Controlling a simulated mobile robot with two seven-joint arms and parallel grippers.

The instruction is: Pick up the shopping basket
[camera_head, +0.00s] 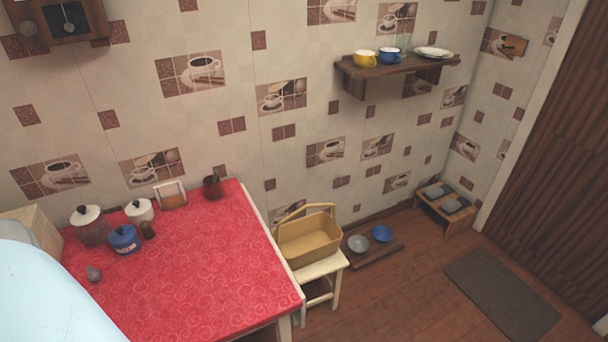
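The shopping basket (309,247) is tan-yellow with a raised arched handle (304,211). It stands upright on a small cream stool (321,272) against the tiled wall, just right of the red-covered counter. It looks empty from here. Neither of my grippers shows in the head view, and nothing is touching the basket.
The red oilcloth counter (200,270) holds jars, a blue pot (124,239) and a dark red mug (212,187) at its back. A low board with bowls (381,233) lies right of the stool. The brown floor (400,300) before the stool is clear, up to a mat (501,293).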

